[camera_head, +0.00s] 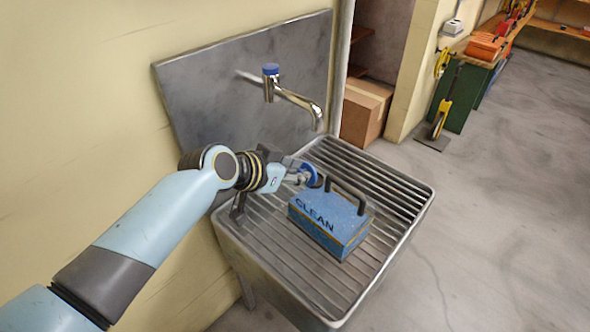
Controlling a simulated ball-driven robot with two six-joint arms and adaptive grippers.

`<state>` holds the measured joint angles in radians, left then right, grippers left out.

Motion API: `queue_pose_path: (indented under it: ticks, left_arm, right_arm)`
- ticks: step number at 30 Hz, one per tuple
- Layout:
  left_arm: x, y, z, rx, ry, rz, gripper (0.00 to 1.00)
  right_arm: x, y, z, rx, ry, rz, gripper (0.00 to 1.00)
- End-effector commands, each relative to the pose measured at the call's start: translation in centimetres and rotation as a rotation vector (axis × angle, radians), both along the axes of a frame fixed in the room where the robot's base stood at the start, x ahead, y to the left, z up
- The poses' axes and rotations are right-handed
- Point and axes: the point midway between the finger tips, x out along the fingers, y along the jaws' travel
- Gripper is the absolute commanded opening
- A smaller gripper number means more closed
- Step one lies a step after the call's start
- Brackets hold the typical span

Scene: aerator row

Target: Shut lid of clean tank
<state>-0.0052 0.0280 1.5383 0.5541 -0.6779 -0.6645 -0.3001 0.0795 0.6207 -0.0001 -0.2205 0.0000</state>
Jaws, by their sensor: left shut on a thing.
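The clean tank (330,223) is a small blue box marked CLEAN on its slanted front face. It stands on the slatted rack of the metal sink. A dark bar handle (347,193) rises above its top. From this angle I cannot tell the lid's edge from the body, or whether a gap is left. My left gripper (316,180) reaches in from the left and is shut at the near left end of the handle. Its fingertips are small and partly hidden. My right gripper is not in view.
The ribbed metal sink (405,190) has a raised rim, with free room right of the tank. A tap (300,101) with a blue top juts from the grey backsplash (215,85) above. A cardboard box (364,110) stands behind. Open floor lies right.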

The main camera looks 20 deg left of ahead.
Motion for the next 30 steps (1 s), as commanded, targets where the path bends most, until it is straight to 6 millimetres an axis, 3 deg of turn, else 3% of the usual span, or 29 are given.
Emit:
queue_pose_path:
  ticks: [2, 3, 8, 20, 30]
  left_arm:
    - [0.1, 0.0, 0.2, -0.002, -0.006, 0.001, 0.00]
    - [0.1, 0.0, 0.2, -0.002, -0.006, 0.001, 0.19]
    - [0.1, 0.0, 0.2, -0.001, -0.004, 0.001, 0.40]
    - [-0.7, 0.4, 0.6, 0.001, -0.002, 0.000, 0.41]
    - [-6.1, 2.7, 4.8, 0.003, -0.004, -0.001, 0.41]
  right_arm:
    - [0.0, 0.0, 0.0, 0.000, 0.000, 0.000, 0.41]
    - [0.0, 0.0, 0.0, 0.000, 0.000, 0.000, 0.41]
    - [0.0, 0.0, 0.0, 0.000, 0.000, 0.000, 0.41]
    - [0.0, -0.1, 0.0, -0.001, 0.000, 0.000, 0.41]
    - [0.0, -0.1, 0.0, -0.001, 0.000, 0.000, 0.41]
